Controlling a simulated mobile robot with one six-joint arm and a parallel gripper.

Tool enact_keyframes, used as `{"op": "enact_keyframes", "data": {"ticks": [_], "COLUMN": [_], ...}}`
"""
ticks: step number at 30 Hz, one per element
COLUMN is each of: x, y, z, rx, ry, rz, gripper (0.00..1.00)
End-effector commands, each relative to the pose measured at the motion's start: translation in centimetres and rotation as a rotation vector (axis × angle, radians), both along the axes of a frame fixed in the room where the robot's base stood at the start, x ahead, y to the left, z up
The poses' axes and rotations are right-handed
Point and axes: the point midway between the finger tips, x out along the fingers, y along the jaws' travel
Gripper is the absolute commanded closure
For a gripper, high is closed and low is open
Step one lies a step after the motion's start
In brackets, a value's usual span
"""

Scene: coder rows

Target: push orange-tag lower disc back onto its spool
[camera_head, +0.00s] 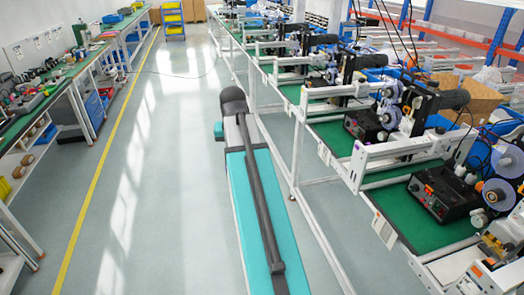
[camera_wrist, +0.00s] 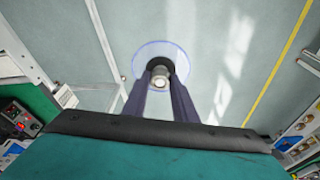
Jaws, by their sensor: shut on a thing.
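In the wrist view, my gripper (camera_wrist: 161,80) has its two dark fingers shut on a clear round disc (camera_wrist: 143,54) with a thin blue rim. A black hub with a pale metal centre sits at the disc's middle, between the fingertips. The disc is over open floor, apart from any spool. In the head view, pale reels (camera_head: 497,193) are mounted on the machines at the right. I cannot make out an orange tag on any spool. My gripper and the disc do not show in the head view.
A row of white-framed benches with green tops (camera_head: 430,228) and black control boxes (camera_head: 446,194) runs along the right. A long workbench (camera_head: 62,86) with tools lines the left. The grey floor (camera_head: 150,190) between them, with its yellow line (camera_head: 96,180), is clear.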

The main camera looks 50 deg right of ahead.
Motion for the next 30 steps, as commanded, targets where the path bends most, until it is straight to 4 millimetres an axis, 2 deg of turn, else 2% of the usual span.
{"op": "enact_keyframes", "data": {"ticks": [1,9,15,21,30], "x": [0.8,4.1,5.8,7.0,7.5], "y": [1.7,9.4,15.3,21.3,30.0], "z": [-0.4,-1.8,-2.8,-3.9,-5.3], "rx": [0.000,0.000,-0.001,-0.001,-0.002], "ry": [0.000,-0.001,-0.001,-0.003,-0.005], "rz": [0.037,0.214,0.345,0.475,0.665], "gripper": [1.00,1.00,1.00,1.00,1.00]}}
